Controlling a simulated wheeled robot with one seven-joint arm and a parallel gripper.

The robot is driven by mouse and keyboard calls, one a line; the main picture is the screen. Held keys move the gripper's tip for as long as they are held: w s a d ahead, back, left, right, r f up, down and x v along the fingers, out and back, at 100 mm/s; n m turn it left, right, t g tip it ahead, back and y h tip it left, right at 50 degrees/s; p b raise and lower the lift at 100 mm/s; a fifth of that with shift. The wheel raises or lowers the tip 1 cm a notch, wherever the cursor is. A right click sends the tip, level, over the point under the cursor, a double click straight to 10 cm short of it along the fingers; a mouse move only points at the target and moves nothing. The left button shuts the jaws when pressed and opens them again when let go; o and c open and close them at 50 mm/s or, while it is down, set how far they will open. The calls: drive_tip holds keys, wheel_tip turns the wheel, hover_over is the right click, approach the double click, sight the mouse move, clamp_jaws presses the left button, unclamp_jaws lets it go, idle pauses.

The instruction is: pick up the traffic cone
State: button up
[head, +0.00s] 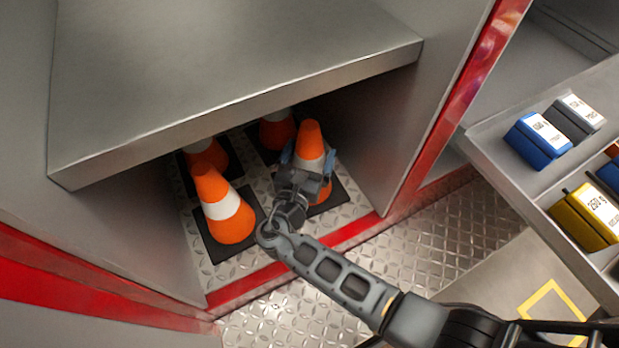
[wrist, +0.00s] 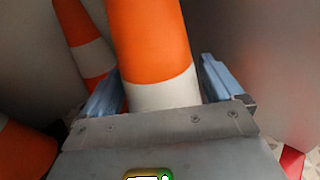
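Several orange traffic cones with white bands stand on black square bases in a low metal compartment. My gripper (head: 308,157) is at the front right traffic cone (head: 309,134). In the wrist view this cone (wrist: 150,45) rises between the two blue-grey fingers of my gripper (wrist: 160,85). The fingers are apart, one on each side of the cone, with a narrow gap showing at the left. The cone's lower part is hidden behind my gripper in the wrist view.
The front left cone (head: 226,214) stands close by, with two more behind. A metal shelf (head: 230,60) overhangs the cones. The compartment's right wall (head: 372,140) is near my gripper. A tray with coloured boxes (head: 537,138) is at the right.

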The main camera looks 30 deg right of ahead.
drive_tip(key=c, duration=1.6)
clamp_jaws()
drive_tip(key=shift+r, duration=0.15)
